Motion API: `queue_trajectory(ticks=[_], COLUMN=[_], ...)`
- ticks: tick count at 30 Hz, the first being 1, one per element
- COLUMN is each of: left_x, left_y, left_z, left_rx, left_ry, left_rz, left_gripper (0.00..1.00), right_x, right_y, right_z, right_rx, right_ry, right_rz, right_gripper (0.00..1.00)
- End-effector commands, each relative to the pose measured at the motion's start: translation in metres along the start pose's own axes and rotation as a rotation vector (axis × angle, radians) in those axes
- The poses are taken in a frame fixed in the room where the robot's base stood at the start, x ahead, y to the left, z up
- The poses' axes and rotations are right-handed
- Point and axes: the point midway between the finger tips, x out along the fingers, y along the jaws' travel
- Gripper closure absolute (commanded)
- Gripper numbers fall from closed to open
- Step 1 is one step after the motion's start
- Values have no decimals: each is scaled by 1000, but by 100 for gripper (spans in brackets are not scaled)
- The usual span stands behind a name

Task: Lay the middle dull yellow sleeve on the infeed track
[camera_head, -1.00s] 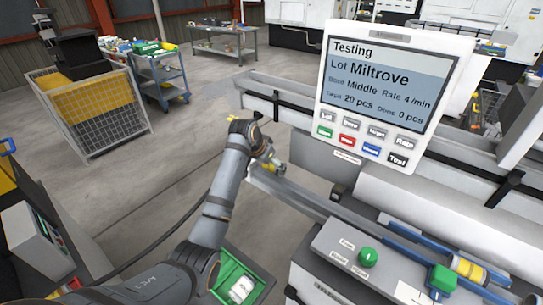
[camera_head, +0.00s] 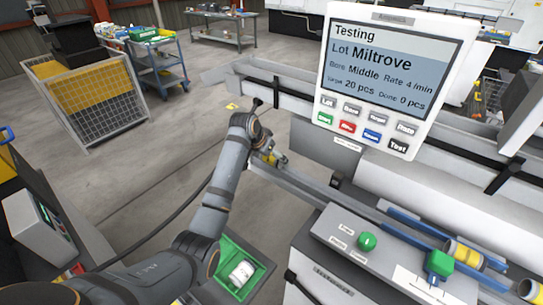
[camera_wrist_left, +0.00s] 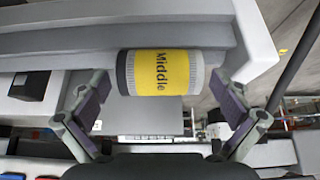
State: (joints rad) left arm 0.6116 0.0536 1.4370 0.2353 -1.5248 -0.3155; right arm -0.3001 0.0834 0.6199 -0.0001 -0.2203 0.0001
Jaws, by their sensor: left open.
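The dull yellow sleeve (camera_wrist_left: 158,72), with grey ends and the word "Middle", lies lengthwise along the grey infeed track (camera_wrist_left: 60,47) in the left wrist view. In the head view the sleeve (camera_head: 280,160) shows small at the near end of the infeed track (camera_head: 306,186). My left gripper (camera_wrist_left: 165,95) is open, with one finger towards each end of the sleeve. Gaps show between the fingers and the sleeve. In the head view my left gripper (camera_head: 268,156) is small and partly hidden by its wrist. My right gripper is out of view.
A display panel (camera_head: 388,75) reading "Lot Miltrove, Bore Middle" stands over the machine. Another yellow-banded sleeve (camera_head: 464,255) sits farther right by a green knob (camera_head: 440,262). A green bin (camera_head: 222,292) holds a white piece (camera_head: 242,273).

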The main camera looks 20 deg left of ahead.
Motion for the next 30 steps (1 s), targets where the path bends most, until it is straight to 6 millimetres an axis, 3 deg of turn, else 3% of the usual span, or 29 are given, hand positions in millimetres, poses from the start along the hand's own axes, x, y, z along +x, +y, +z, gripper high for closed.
queue_trajectory(ticks=[7, 15, 21, 30], left_x=[-12, -76, -110, -123], left_y=[-1, -1, -1, 0], left_z=[0, -1, 0, -2], left_rx=[-1, 1, 0, 0], left_ry=[0, 2, 1, 1], left_rz=[-1, -3, -1, 0], left_gripper=[0, 0, 0, 0], right_x=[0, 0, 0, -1], right_y=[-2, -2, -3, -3], right_z=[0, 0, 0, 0], right_rx=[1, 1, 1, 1], right_ry=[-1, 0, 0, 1], right_rz=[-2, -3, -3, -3], right_gripper=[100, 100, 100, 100])
